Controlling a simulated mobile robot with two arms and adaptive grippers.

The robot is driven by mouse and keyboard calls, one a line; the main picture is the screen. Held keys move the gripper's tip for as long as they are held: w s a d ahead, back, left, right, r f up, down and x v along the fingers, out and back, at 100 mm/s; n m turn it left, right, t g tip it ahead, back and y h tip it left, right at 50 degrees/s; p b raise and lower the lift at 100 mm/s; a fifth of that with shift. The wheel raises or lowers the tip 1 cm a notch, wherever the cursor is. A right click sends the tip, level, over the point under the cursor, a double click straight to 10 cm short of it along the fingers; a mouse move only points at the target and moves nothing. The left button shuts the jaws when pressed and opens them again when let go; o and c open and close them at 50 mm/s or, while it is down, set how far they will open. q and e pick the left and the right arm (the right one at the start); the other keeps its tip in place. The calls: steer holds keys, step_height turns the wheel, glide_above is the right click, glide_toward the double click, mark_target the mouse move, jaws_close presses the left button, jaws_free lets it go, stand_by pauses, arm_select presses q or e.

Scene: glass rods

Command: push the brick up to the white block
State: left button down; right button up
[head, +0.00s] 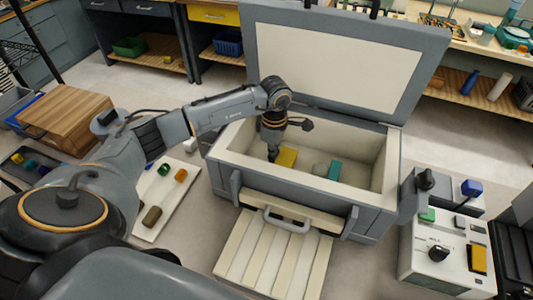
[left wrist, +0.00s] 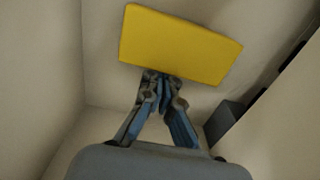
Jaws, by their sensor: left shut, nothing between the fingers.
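A yellow brick (head: 287,157) lies on the floor of the open pale-lined chest, towards its left side. A small greyish-white block (head: 319,170) lies to the right of the brick, apart from it, with a teal block (head: 334,170) beside it. My left gripper (head: 272,156) reaches down into the chest just left of the brick. In the left wrist view the yellow brick (left wrist: 180,45) lies right at the fingertips of my shut, empty left gripper (left wrist: 160,88); I cannot tell whether they touch. My right gripper is not in view.
The chest's walls (head: 270,178) surround the blocks, and its lid (head: 335,60) stands open behind. A slatted step (head: 270,258) is in front. A control box (head: 445,250) stands at right. A white tray (head: 185,200) with coloured pieces lies at left.

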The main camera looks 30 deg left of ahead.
mark_target(292, 161)
arm_select(q)
steer(key=d, duration=0.3)
steer(key=w+d+b, duration=0.1)
steer(key=d, duration=0.1)
steer(key=shift+w+d+f, duration=0.1)
steer(key=shift+w+d, duration=0.1)
steer(key=shift+d, duration=0.2)
steer(key=shift+s+a, duration=0.1)
arm_select(e)
step_height(292, 161, down, 2)
steer(key=shift+f, duration=0.1)
arm_select(q)
step_height(292, 161, up, 10)
steer(key=p, duration=0.4)
steer(key=shift+p, duration=0.3)
arm_select(e)
steer(key=r, duration=0.5)
steer(key=shift+s+d, duration=0.3)
steer(key=shift+d, duration=0.1)
